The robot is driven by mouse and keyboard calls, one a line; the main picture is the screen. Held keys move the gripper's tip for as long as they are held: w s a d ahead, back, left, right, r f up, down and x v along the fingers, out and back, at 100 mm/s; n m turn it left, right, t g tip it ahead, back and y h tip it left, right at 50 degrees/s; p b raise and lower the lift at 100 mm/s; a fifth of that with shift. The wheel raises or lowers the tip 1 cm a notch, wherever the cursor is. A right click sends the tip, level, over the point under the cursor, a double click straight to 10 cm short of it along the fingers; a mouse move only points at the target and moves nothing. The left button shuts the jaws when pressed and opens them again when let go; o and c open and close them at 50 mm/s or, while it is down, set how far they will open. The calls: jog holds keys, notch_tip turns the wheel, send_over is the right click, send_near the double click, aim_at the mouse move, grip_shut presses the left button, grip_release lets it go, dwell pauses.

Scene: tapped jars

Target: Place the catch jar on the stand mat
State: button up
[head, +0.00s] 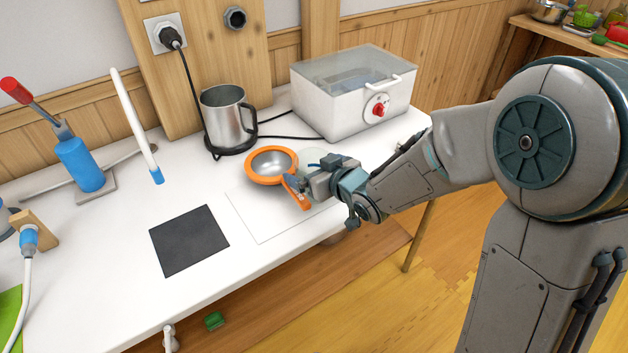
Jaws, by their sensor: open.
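A pale, see-through shape shows just behind the gripper, partly hidden. The dark square stand mat (189,240) lies flat and bare at the table's front.
A steel mug (229,118) on a black base and a white lidded box (354,92) with a red knob stand at the back. A blue bottle-like tool (80,163) and a white stick (137,125) stand left. The table between vessel and mat is clear.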

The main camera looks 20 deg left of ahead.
jog(key=shift+w+a, duration=0.1)
jog(key=shift+a, duration=0.05)
jog(key=c, duration=1.2)
jog(key=shift+o, duration=0.2)
